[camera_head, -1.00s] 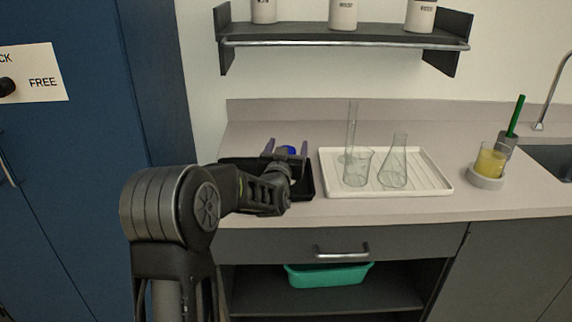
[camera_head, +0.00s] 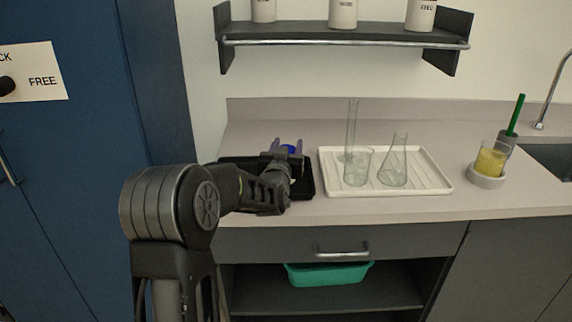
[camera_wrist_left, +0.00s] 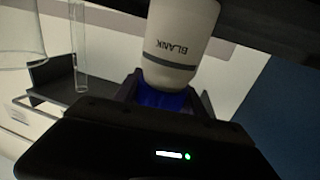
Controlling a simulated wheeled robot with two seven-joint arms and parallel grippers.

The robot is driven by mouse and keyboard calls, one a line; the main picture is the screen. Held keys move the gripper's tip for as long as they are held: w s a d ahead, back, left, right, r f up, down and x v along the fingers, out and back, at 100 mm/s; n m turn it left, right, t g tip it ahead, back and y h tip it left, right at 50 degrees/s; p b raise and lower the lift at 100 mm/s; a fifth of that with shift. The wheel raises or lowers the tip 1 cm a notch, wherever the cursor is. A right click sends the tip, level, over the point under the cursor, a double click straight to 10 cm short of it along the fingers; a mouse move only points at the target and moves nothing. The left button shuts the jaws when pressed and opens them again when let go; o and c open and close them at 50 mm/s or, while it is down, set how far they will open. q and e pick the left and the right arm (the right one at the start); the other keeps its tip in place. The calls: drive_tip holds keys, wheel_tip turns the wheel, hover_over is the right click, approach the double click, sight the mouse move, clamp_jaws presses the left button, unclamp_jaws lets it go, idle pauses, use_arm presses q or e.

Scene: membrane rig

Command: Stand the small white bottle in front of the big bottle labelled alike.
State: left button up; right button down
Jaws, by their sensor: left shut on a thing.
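The small white bottle (camera_wrist_left: 180,45) shows in the left wrist view with a grey band and the label BLANK, upside down in that picture. Its blue cap (camera_wrist_left: 165,98) is between the fingers of my left gripper (camera_wrist_left: 168,102), which is shut on it. In the head view only the blue cap (camera_head: 289,149) shows; the gripper hides the white body, over the black tray (camera_head: 308,190). Big white bottles stand on the wall shelf (camera_head: 300,39): left (camera_head: 263,10), middle (camera_head: 343,14) and right (camera_head: 420,15). Their labels are too small to read surely. My right gripper is not in view.
A white tray (camera_head: 435,182) right of the black tray holds a beaker (camera_head: 357,168), a flask (camera_head: 393,168) and a tall glass cylinder (camera_head: 351,125). A rail (camera_head: 345,43) runs along the shelf front. A beaker of yellow liquid (camera_head: 490,162) stands further right.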

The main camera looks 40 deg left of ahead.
use_arm(q)
clamp_jaws()
drive_tip(key=shift+r, duration=0.1)
wheel_tip(320, 180, up, 10)
drive_tip(key=shift+f, duration=0.1)
idle(0.4)
idle(0.5)
